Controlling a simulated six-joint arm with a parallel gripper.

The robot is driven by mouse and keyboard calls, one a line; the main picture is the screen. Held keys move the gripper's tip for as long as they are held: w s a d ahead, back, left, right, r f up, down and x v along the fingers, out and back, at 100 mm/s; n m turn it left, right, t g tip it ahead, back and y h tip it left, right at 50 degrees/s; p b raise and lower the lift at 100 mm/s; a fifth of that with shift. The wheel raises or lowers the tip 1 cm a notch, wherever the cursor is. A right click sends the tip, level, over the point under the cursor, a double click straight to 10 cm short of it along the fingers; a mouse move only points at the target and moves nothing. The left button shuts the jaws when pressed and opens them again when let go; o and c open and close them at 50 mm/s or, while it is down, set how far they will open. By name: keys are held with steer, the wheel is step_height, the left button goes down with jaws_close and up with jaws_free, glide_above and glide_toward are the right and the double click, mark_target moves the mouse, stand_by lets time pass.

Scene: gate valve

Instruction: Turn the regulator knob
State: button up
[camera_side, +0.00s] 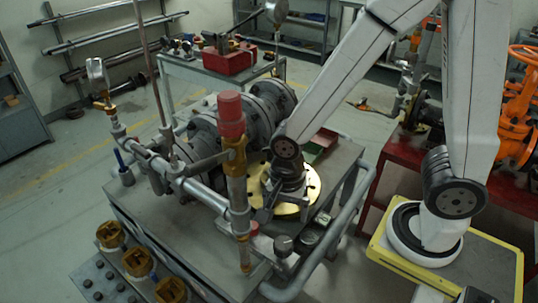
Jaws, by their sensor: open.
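My gripper (284,213) points down over the metal bench, in front of a round yellow-gold disc (312,182). Its jaws look apart with nothing seen between them. A red cylinder (231,113) caps an upright brass fitting (236,158) on the pipework, left of my gripper and apart from it. A small round silvery part (283,244) sits low at the bench's front edge, just below the fingers in the picture. I cannot tell for sure which part is the regulator knob. The fingertips are small and dark, so contact is unclear.
Flanged grey pipework (205,135) fills the bench behind and left of my gripper. A tube rail (340,228) runs along the bench's right edge. Several brass fittings (137,262) stand at the front left. A red box (229,58) sits on a rear cart. Open floor lies left.

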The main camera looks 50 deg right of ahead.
steer(key=n, duration=2)
glide_above(284, 243)
steer(key=shift+f, duration=2.55)
steer(key=shift+f, duration=0.2)
steer(key=shift+f, duration=3.7)
steer(key=c, duration=1.2)
steer(key=shift+m, duration=0.3)
